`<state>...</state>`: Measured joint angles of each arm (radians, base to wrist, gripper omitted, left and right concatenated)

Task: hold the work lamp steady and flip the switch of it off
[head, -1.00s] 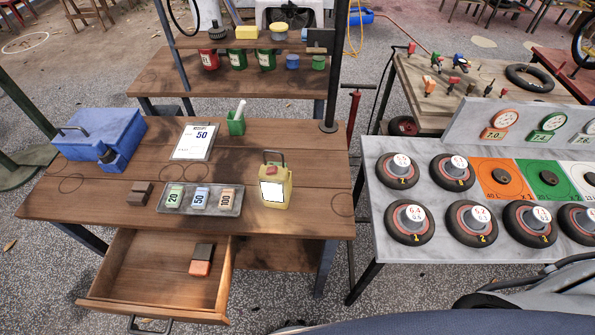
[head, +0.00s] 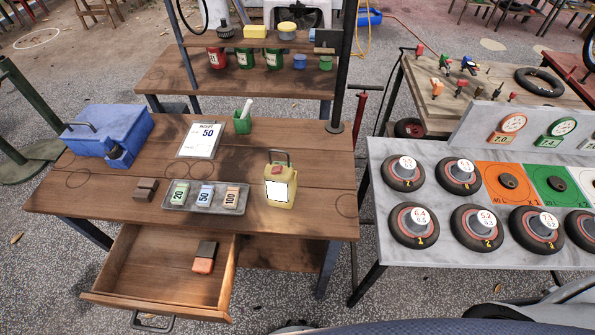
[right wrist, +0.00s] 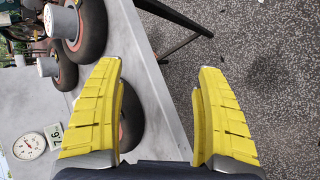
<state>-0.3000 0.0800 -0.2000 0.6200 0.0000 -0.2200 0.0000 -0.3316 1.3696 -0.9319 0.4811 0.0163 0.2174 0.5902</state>
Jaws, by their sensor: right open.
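A yellow box-shaped thing (head: 281,184) with a dark carrying handle, a red part on top and a bright white front panel stands upright on the wooden workbench (head: 300,225), near its right end. It looks like the work lamp; I cannot tell the switch's position. Neither gripper shows in the head view, and nothing touches the lamp there. In the right wrist view my right gripper (right wrist: 158,70) has its yellow fingers wide apart with nothing between them, by the edge of the grey table. The lamp is not in that view.
Left of the lamp lie a grey tray (head: 178,207) of small blocks, a clipboard (head: 201,140) and a blue toolbox (head: 108,138). The drawer (head: 150,262) below stands open. Several tyres with weights sit on the grey table (head: 388,155) at right.

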